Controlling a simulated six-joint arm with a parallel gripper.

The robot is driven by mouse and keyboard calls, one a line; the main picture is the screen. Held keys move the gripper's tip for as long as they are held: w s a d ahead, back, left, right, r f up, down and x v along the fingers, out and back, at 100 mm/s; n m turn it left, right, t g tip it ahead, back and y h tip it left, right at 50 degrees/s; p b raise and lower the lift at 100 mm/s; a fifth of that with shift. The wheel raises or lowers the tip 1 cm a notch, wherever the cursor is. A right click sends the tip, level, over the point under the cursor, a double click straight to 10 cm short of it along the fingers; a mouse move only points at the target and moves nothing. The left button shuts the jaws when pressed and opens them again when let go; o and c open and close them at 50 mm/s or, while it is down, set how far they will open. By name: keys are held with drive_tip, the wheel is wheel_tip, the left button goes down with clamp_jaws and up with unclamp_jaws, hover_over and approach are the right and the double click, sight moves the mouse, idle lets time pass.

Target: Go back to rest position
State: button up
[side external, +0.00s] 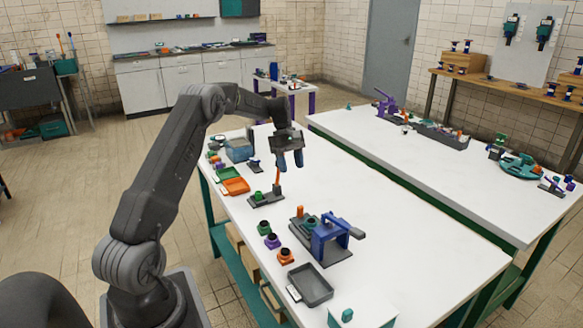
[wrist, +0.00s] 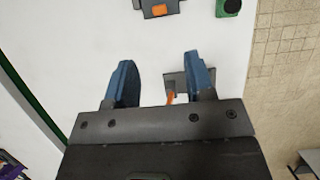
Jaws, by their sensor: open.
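My gripper (side external: 290,160) is raised above the white table (side external: 375,220) in the side external view, its blue fingers apart and pointing down. In the wrist view my gripper (wrist: 160,80) shows both blue fingers spread, with nothing held between them. A dark stand with an orange post (side external: 277,177) and a green part is on the table just below and left of the fingers. In the wrist view the orange post (wrist: 170,97) shows beside the right finger, partly hidden by the gripper.
A blue press-like fixture (side external: 328,234) stands on the table to the front right. Several small cups, including a purple one (side external: 272,241), line the left edge near a grey tray (side external: 311,286). Orange (side external: 236,186) and green trays and a blue bin (side external: 239,150) are farther back. The table's right side is clear.

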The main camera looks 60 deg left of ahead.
drive_tip(key=s+d+r+m+t+y, duration=0.15)
drive_tip(key=s+d+r+m, duration=0.25)
drive_tip(key=d+r, duration=0.5)
drive_tip(key=s+d+r+m+y, duration=0.25)
drive_tip(key=d+r+m, duration=0.3)
drive_tip(key=d, duration=0.55)
drive_tip(key=s+d+m+t, duration=0.2)
drive_tip(key=s+d+m, duration=0.2)
drive_tip(key=s, duration=0.5)
drive_tip(key=s+d+m+t, duration=0.2)
drive_tip(key=s+d+m, duration=0.2)
drive_tip(key=s+d, duration=0.4)
drive_tip(key=shift+s+f, duration=0.3)
drive_tip(key=shift+s, duration=0.8)
